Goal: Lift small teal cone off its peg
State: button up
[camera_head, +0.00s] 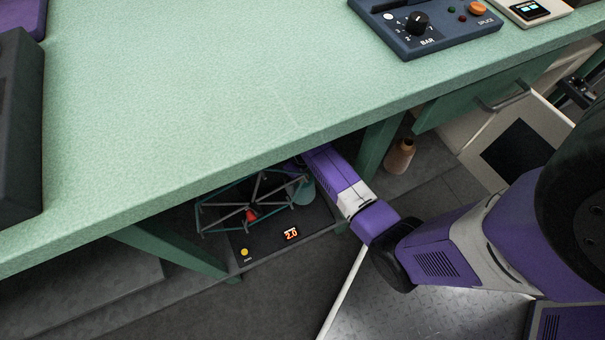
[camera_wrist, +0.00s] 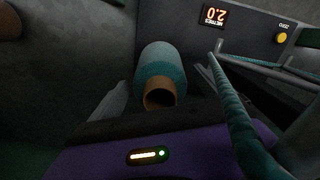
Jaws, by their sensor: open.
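The small teal cone (camera_wrist: 160,68) is in the middle of the wrist view, with the open end of its brown tube (camera_wrist: 161,94) facing my camera. In the head view the teal cone (camera_head: 306,192) shows partly, under the bench beside the winding frame. Its peg cannot be made out. My gripper (camera_wrist: 158,88) is open at the cone, with a grey finger to its left; the right finger is hard to tell from the grey bars there. I cannot tell whether the fingers touch the cone. In the head view the bench edge hides my gripper.
A winding frame (camera_head: 245,213) with teal yarn stands close by; its yarn (camera_wrist: 243,125) crosses the right of the wrist view. A display reading 2.0 (camera_head: 291,234) and a yellow button (camera_head: 244,252) are in front. The green bench (camera_head: 200,90) overhangs. A brown cone (camera_head: 400,157) stands right.

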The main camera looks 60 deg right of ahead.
jog(key=shift+f, duration=0.3)
grip_shut()
dwell(0.6)
jog(key=shift+r+p, duration=0.7)
jog(key=shift+p, duration=0.25)
notch_tip(320, 180, up, 13)
jog(key=p, duration=1.4)
jog(key=shift+r, duration=0.2)
dwell(0.7)
jog(key=shift+f, duration=0.15)
